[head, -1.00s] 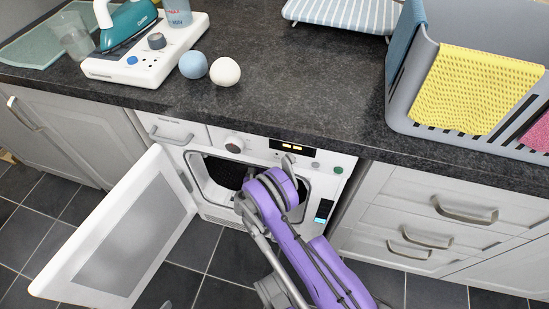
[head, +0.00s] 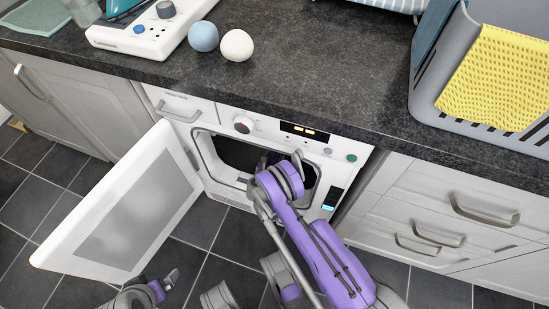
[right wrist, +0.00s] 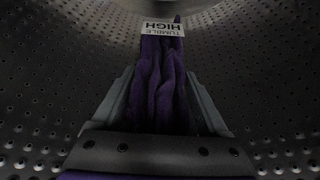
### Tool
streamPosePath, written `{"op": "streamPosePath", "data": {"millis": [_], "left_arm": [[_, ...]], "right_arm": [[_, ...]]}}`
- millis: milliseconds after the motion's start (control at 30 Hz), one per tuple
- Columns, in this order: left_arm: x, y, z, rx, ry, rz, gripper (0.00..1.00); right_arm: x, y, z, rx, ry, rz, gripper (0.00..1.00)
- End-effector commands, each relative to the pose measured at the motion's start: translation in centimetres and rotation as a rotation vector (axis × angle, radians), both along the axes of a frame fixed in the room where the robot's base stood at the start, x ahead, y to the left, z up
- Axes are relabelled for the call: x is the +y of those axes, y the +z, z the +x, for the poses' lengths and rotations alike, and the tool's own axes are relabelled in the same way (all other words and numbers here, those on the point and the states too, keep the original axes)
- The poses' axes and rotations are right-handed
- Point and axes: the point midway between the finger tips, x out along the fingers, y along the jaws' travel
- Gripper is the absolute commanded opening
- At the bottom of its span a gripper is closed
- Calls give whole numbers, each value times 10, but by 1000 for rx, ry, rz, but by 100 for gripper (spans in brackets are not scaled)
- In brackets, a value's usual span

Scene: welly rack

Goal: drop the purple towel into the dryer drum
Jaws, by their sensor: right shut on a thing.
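The purple towel (right wrist: 156,85) hangs in dark folds between the two fingers of my right gripper (right wrist: 158,100) in the right wrist view. A white tag reading "TUMBLE HIGH" is at its far end. The perforated metal wall of the dryer drum (right wrist: 255,65) surrounds the gripper and towel. In the head view, my right arm reaches into the open dryer mouth (head: 228,150), and its wrist largely hides the gripper and towel. My left gripper (head: 170,279) shows at the lower left, in front of the door; its jaw opening is unclear.
The white dryer door (head: 125,215) stands open to the left. The dark worktop (head: 310,70) above holds a blue ball (head: 203,37), a white ball (head: 236,45) and a grey basket (head: 437,75) with a yellow cloth (head: 497,80). Drawers (head: 440,205) are at the right.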

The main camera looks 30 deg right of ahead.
Motion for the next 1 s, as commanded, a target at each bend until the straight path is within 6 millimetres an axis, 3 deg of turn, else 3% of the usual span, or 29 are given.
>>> {"op": "streamPosePath", "data": {"millis": [767,800,900,1000], "left_arm": [[0,-1,0,0,0,0,100],[0,-1,0,0,0,0,100],[0,-1,0,0,0,0,100],[0,-1,0,0,0,0,100]], "right_arm": [[0,-17,0,-1,-1,2,15],[0,-17,0,-1,-1,2,83],[0,-17,0,-2,-1,4,100],[0,-18,-1,-2,-2,5,100]]}}
